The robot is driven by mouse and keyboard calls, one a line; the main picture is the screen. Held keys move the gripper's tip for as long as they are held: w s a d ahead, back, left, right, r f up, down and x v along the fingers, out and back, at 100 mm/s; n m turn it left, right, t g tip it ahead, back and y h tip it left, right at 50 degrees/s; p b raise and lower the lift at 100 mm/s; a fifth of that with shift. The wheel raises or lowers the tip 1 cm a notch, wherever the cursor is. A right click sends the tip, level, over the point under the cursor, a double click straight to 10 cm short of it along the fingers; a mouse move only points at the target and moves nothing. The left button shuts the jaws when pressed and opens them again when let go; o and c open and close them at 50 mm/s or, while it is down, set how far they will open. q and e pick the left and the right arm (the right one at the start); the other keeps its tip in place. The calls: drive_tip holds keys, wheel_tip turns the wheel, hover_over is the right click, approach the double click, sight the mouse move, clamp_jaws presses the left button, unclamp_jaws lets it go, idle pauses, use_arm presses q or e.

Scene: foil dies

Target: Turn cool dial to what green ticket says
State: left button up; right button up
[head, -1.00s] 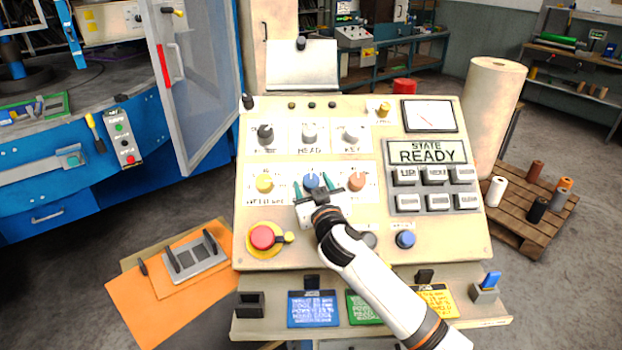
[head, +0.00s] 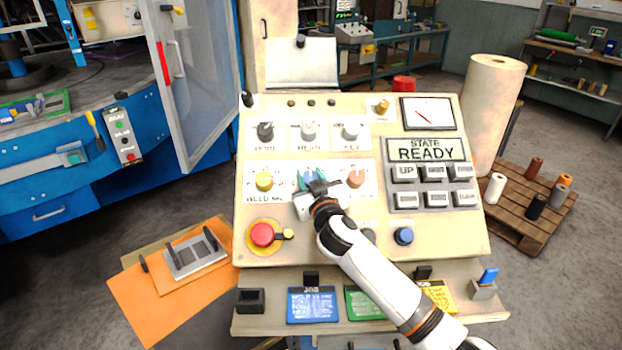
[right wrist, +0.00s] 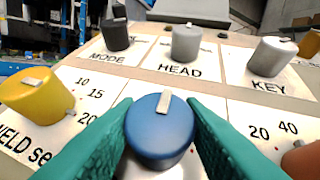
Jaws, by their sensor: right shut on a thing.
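The blue dial (head: 310,174) sits in the middle of the lower dial row on the sloped panel. In the right wrist view the blue dial (right wrist: 160,128) shows a pale pointer mark near its top, tilted slightly right. My right gripper (head: 312,183) is shut on it, with a green finger on each side. The dial's own label and scale are hidden by the gripper. The green ticket (head: 362,304) lies on the ledge below, partly covered by my right arm; its writing is too small to read. My left gripper is not in view.
A yellow dial (head: 264,181) and a copper-coloured dial (head: 356,178) flank the blue one closely. MODE, HEAD and KEY knobs sit above. A red button (head: 262,234) is lower left. Blue (head: 312,305) and yellow (head: 438,295) tickets lie beside the green one. The display (head: 427,150) reads STATE READY.

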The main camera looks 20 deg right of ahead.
drive_tip(key=shift+r+n+y+p, duration=0.2)
drive_tip(key=shift+n+y+p, duration=0.3)
drive_tip(key=shift+n+p, duration=0.15)
drive_tip(key=n+g+y+p, duration=0.1)
drive_tip(key=n+y+p, duration=0.1)
drive_tip(key=p, duration=0.1)
drive_tip(key=n+g+y+p, duration=0.1)
drive_tip(key=n+y+p, duration=0.1)
drive_tip(key=n+p, duration=0.1)
drive_tip(key=n+g+y+p, duration=0.1)
drive_tip(key=n+y+p, duration=0.1)
drive_tip(key=p, duration=0.2)
drive_tip(key=shift+w+d+r+n, duration=0.1)
drive_tip(key=shift+d+r+n, duration=0.1)
drive_tip(key=shift+r+n, duration=0.05)
drive_tip(key=shift+f+n+g+y+p, duration=0.15)
drive_tip(key=shift+n+g+y+p, duration=0.55)
drive_tip(key=shift+n+p, duration=0.15)
drive_tip(key=shift+a+f+n+g+p, duration=0.1)
drive_tip(key=shift+f+n+g+p, duration=0.05)
drive_tip(key=shift+n+g+p, duration=0.2)
drive_tip(key=o, duration=1)
drive_tip(key=shift+f, duration=0.1)
